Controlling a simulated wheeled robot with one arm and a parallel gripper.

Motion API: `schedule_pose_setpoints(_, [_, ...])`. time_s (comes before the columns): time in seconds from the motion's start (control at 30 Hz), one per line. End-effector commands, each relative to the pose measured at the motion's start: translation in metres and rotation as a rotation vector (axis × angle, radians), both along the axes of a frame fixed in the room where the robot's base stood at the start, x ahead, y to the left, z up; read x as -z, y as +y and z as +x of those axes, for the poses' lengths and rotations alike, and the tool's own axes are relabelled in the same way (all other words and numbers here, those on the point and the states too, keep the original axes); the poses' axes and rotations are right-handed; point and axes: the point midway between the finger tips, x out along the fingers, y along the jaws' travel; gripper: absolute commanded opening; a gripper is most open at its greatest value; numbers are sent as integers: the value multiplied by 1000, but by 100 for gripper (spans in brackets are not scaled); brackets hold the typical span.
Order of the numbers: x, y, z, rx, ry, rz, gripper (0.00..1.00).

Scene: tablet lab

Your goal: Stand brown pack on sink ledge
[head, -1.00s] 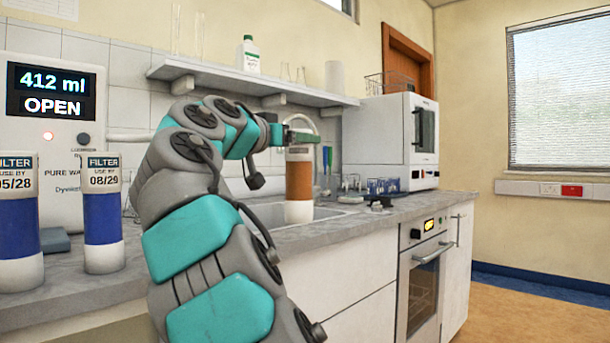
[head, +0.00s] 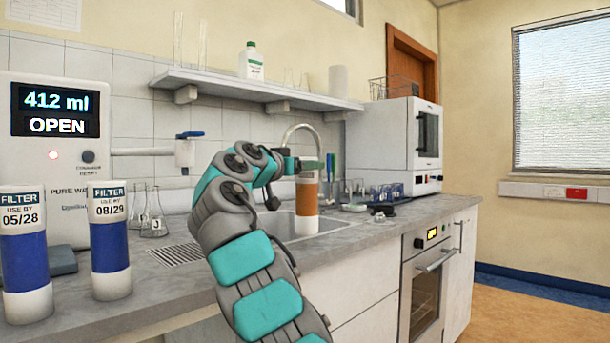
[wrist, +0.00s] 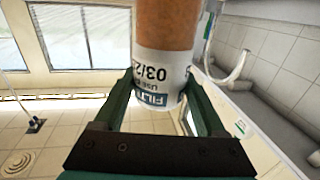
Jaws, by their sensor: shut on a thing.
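The brown pack (head: 306,193) is a cylinder with a brown middle, white lower end and labelled top. In the head view it is upright in front of the tap, over the sink (head: 338,224); I cannot tell whether its base touches anything. My gripper (head: 306,164) is shut on its labelled top end. In the wrist view the gripper (wrist: 160,98) has a finger on each side of the pack (wrist: 166,25), whose label shows "03/2" with the rest cut off. The exact sink ledge spot under the pack is unclear.
Two blue filter packs (head: 110,245) stand at the left by the water unit (head: 45,150). Glass flasks (head: 153,222) stand behind the counter's left part. The curved tap (head: 301,128) is close behind my gripper. Blue-capped glassware (head: 385,189) and a white oven (head: 393,140) are to the right.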

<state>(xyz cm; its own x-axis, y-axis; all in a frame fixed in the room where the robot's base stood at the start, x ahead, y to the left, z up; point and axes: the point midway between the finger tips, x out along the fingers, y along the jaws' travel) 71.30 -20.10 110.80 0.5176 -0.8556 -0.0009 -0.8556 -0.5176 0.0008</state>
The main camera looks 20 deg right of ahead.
Motion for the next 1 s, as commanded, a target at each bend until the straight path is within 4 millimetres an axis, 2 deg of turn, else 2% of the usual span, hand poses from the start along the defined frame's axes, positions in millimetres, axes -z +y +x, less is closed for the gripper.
schedule_pose_setpoints(0.13, [7, -1, -1, 2, -2, -3, 0])
schedule_pose_setpoints(0.4, [35, -1, -1, 3, 1, -3, 0])
schedule_pose_setpoints(0.77, [38, 0, 0, 0, -1, -1, 0])
schedule_pose_setpoints(0.8, [39, 0, 0, 0, 0, 0, 74])
schedule_pose_setpoints(1.0, [38, 0, 0, 0, 0, 0, 97])
